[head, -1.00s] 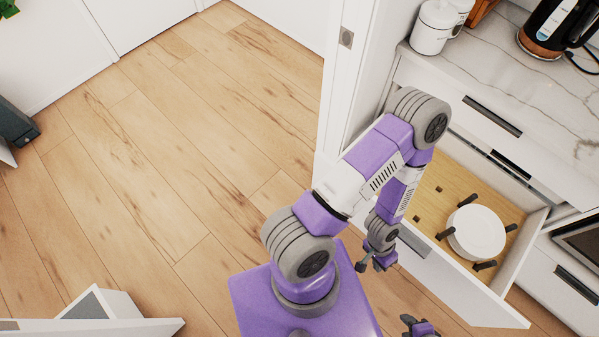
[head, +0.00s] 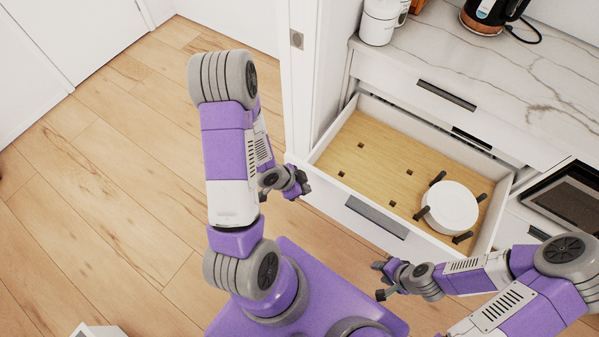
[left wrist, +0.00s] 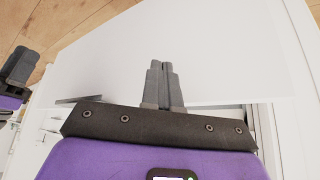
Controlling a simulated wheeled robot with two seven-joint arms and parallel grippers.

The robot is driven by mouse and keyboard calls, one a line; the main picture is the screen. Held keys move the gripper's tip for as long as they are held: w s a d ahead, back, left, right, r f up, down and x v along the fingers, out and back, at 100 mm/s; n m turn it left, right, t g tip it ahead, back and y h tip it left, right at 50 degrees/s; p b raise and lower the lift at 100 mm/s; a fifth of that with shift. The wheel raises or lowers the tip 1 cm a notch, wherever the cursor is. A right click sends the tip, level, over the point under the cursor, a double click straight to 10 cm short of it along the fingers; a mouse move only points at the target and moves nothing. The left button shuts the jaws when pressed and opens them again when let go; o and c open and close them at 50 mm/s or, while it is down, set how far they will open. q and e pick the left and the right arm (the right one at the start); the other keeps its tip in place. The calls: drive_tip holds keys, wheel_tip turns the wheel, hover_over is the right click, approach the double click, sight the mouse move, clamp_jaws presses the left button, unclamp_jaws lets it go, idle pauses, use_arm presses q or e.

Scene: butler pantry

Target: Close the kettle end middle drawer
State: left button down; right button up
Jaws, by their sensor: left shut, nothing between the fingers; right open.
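The middle drawer stands open, with its white front (head: 340,204) and dark bar handle (head: 376,216) facing my base. A stack of white plates (head: 449,207) sits inside among dark pegs on a wooden pegboard bottom (head: 375,165). My left gripper (head: 305,186) is shut and empty by the left end of the drawer front; I cannot tell whether it touches. In the left wrist view its closed fingers (left wrist: 162,70) point at a plain white panel. My right gripper (head: 379,275) is open and empty, in front of the drawer front and apart from it.
Above the drawer is a closed drawer with a dark handle (head: 446,95) under a marble counter (head: 490,65). A black kettle (head: 488,15) and white canister (head: 378,22) stand on it. A dark appliance (head: 568,198) is at right. Wooden floor (head: 110,190) is clear at left.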

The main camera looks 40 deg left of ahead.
use_arm(q)
drive_tip(key=s+a+r+m+t, duration=0.1)
drive_tip(key=s+a+r+m, duration=0.4)
drive_tip(key=a+r+m, duration=0.3)
drive_tip(key=b, duration=0.6)
approach(310, 177)
wheel_tip(310, 177, down, 4)
drive_tip(key=s+d, duration=0.1)
drive_tip(key=s, duration=0.1)
drive_tip(key=shift+m+h, duration=0.3)
drive_tip(key=shift+m, duration=0.1)
drive_tip(key=w, duration=0.4)
drive_tip(key=shift+w+d, duration=0.1)
drive_tip(key=shift+d, duration=0.05)
drive_tip(key=shift+w, duration=0.1)
